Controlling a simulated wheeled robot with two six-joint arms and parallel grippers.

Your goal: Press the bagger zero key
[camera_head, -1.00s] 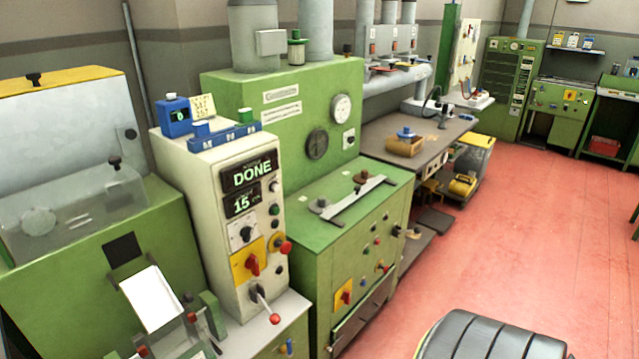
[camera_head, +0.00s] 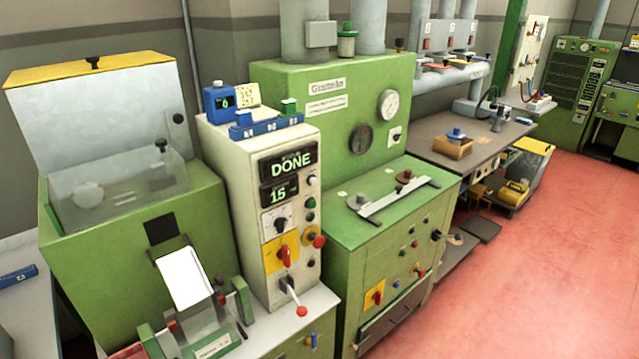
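A cream control cabinet (camera_head: 240,190) stands left of centre. Its upper dark display (camera_head: 288,163) reads DONE and a smaller display (camera_head: 280,191) reads 15. Below them are a dial (camera_head: 278,223), a red switch on a yellow plate (camera_head: 284,254), a red knob (camera_head: 318,241), several small round buttons (camera_head: 310,203) and a red-tipped lever (camera_head: 299,308). A green machine with a clear cover (camera_head: 120,190) and a white sheet or bag (camera_head: 183,277) at its front stands to the left. I cannot read which control is the zero key. Neither gripper is in view.
A green machine with gauges (camera_head: 290,90) stands to the right, then a workbench (camera_head: 430,146). Red floor (camera_head: 540,260) is clear at right.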

